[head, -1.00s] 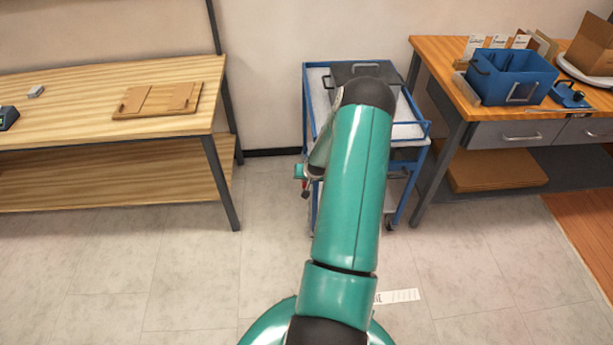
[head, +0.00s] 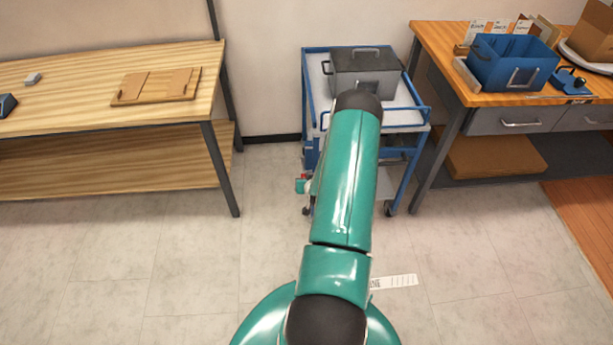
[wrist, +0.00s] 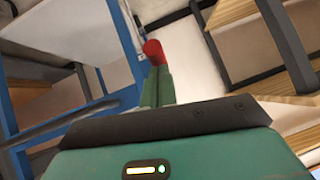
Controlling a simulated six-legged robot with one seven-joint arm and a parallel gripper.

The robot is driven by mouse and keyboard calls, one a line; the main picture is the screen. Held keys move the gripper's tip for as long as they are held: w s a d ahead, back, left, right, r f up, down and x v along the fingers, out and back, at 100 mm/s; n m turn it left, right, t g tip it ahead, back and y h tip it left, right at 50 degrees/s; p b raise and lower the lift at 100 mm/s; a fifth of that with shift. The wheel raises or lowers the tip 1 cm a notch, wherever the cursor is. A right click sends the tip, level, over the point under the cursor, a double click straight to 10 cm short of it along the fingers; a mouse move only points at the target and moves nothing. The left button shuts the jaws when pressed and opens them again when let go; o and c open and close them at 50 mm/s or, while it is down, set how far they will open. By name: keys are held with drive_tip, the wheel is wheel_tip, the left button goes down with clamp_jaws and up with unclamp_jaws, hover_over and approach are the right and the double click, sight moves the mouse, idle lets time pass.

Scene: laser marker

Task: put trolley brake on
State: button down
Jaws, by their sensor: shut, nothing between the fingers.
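The trolley (head: 308,95) has a blue frame and pale shelves, and stands against the wall in the middle of the head view. In the wrist view its blue frame (wrist: 125,40) fills the left side. A red rounded knob (wrist: 153,50), which looks like the end of a brake lever, shows right at my fingertips. I cannot tell whether they touch it. My gripper (wrist: 158,80) is shut and empty, its green fingers together. In the head view it shows only partly, low beside the trolley's left side. My arm hides much of the trolley's front, and the lever's shaft is hidden.
A grey lidded box (head: 367,72) sits on the trolley's top. A wooden bench (head: 75,95) stands to the left. A workbench (head: 440,75) with a blue bin (head: 510,70) stands close on the right. A paper label (head: 393,282) lies on the otherwise clear floor in front.

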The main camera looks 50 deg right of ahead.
drive_tip(key=shift+f, duration=1.8)
